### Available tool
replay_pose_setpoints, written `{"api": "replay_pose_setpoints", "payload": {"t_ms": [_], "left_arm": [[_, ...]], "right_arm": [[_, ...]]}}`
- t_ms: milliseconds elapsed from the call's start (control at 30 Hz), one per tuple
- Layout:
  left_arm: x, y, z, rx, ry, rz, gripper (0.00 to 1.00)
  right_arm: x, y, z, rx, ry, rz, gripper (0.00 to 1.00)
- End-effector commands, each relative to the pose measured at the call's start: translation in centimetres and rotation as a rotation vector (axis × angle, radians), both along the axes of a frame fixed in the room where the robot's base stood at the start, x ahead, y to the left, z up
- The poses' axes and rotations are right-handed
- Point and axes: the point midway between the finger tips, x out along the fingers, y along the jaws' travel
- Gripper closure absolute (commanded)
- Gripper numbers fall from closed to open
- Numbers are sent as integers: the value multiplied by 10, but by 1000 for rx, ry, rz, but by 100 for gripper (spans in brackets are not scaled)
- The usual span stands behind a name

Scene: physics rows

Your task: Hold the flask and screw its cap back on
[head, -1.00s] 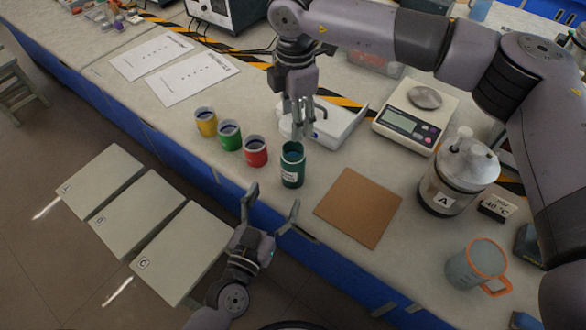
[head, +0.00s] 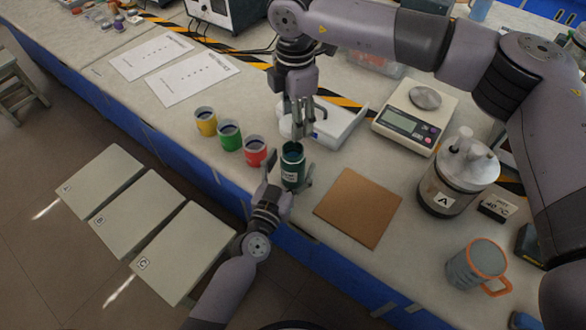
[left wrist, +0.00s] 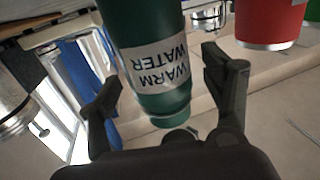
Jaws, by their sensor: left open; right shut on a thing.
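The flask (head: 292,167) is dark green and stands upright near the table's front edge, its top looking uncapped. In the left wrist view the flask (left wrist: 155,65) appears upside down, with a white "WARM WATER" label. My left gripper (head: 289,184) is open, with one finger on each side of the flask. In the left wrist view both fingers stand apart from it. My right gripper (head: 301,132) points down just above and behind the flask's mouth, shut on the cap, which its fingers mostly hide.
Red (head: 255,152), green (head: 230,135) and yellow (head: 206,121) cups stand in a row left of the flask. A brown board (head: 358,207) lies to its right. A white device (head: 340,125) is behind it. A scale (head: 412,118), jar (head: 455,178) and mug (head: 476,265) are farther right.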

Motion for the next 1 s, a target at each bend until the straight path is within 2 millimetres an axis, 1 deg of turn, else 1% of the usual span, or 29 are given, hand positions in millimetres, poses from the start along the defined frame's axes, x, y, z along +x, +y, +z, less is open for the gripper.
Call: {"api": "replay_pose_setpoints", "payload": {"t_ms": [67, 200, 500, 1000], "left_arm": [[8, -3, 0, 0, -1, 0, 27], [13, -5, 0, -1, 1, 0, 27], [14, -5, 0, -1, 0, 0, 27], [14, -5, 0, 0, 1, 0, 61]], "right_arm": [[0, 0, 0, 0, 0, 0, 67], [0, 0, 0, 0, 0, 0, 67], [0, 0, 0, 0, 0, 0, 67], [0, 0, 0, 0, 0, 0, 67]]}}
